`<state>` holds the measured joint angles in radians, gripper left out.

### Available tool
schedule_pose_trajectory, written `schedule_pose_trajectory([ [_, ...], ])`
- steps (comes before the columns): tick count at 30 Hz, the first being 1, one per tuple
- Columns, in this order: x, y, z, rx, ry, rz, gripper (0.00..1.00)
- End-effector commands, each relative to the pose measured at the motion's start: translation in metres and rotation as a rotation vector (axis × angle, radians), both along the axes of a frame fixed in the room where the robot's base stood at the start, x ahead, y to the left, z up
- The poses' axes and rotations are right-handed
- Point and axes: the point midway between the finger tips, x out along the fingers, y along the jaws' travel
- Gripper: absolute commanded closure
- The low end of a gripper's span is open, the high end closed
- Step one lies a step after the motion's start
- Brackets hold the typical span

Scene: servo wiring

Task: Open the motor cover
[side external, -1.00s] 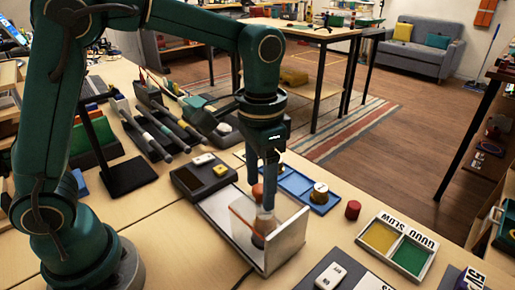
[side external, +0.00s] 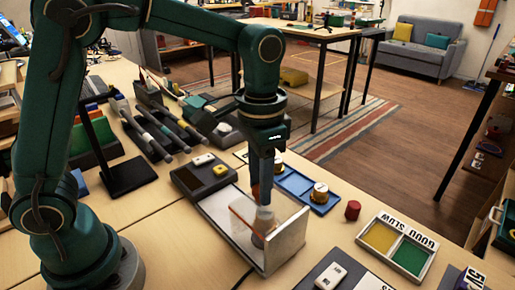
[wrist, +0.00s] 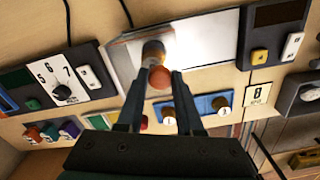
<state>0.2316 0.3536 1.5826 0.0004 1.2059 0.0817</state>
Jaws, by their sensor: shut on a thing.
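The motor (side external: 259,238) stands upright in an open metal-walled holder (side external: 288,240). A pale, translucent round cover (side external: 264,219) sits on its top, with an orange-red knob (side external: 255,191) above, mostly behind a finger. In the wrist view the orange knob (wrist: 160,77) is between the fingertips, and the grey and brown motor body (wrist: 153,50) shows beyond it. My gripper (side external: 262,198) points straight down over the holder and is shut on the knob; it also shows in the wrist view (wrist: 157,82). The cover's seam with the motor is too small to make out.
A blue tray (side external: 296,184) with brass round pieces (side external: 320,192) lies behind the holder. A red cylinder (side external: 353,210) stands to its right, by the yellow and green sorting bins (side external: 397,245). A dark control box (side external: 203,174) is close on the left.

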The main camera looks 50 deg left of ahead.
Motion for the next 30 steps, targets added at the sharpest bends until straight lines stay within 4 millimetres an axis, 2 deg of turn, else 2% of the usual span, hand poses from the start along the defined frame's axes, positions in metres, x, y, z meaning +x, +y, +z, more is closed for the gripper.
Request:
schedule_pose_trajectory([
  [23,0.000,0.001,0.001,-0.002,-0.003,0.001,1.00],
  [26,0.001,0.010,0.001,-0.002,-0.003,0.005,1.00],
  [30,0.002,0.038,0.002,-0.002,-0.005,0.010,1.00],
])
